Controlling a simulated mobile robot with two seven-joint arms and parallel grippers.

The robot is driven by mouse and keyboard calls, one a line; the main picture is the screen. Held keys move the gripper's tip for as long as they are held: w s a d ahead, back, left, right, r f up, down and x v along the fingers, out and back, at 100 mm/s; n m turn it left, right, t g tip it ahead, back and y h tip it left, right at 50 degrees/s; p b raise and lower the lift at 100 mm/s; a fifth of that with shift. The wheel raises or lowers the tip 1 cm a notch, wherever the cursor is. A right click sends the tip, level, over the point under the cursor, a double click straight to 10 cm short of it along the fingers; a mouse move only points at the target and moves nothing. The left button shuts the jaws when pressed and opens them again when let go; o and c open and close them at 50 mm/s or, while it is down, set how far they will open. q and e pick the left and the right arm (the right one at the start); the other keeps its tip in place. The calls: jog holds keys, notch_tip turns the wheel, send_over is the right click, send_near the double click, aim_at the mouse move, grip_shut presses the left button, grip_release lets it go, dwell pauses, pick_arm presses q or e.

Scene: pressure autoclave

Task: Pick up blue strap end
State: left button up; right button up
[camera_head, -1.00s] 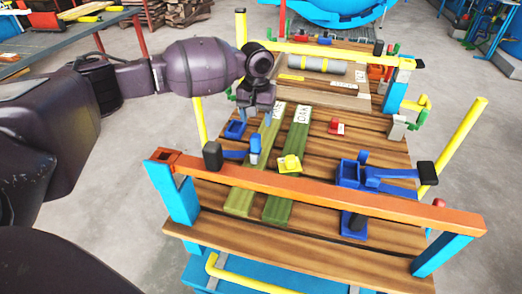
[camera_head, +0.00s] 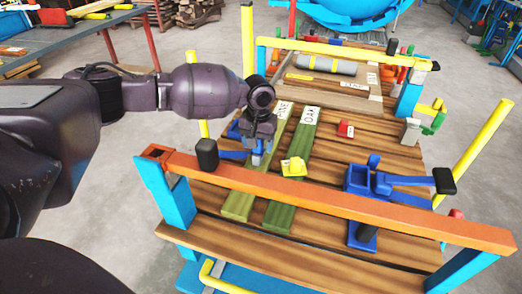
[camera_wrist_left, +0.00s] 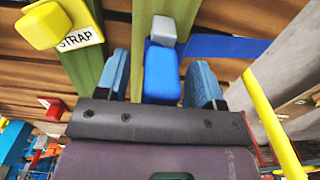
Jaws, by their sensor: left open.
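The blue strap end (camera_wrist_left: 162,78), a blue block with a grey tip, lies between my left fingers in the left wrist view, and I see no grip on it. A blue strap (camera_wrist_left: 222,46) runs off to the right from it. My left gripper (camera_wrist_left: 160,88) is open, with one blue-grey finger on each side of the block. In the head view my left gripper (camera_head: 257,146) points down over the blue strap end (camera_head: 256,160) and partly hides it. My right gripper is not in view.
A black-knobbed post (camera_head: 207,153) and an orange rail (camera_head: 330,203) stand in front. A blue clamp-like piece (camera_head: 362,180) sits to the right.

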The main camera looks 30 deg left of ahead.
pick_arm(q)
jog(key=shift+f, duration=0.35)
jog(key=shift+r, duration=0.25)
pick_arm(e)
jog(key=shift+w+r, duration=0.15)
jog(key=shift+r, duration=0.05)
pick_arm(q)
jog(key=c, duration=1.1)
jog(key=shift+o, duration=0.2)
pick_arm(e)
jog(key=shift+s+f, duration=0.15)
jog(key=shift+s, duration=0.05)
pick_arm(q)
notch_tip(320, 180, up, 20)
jog(key=p, duration=0.5)
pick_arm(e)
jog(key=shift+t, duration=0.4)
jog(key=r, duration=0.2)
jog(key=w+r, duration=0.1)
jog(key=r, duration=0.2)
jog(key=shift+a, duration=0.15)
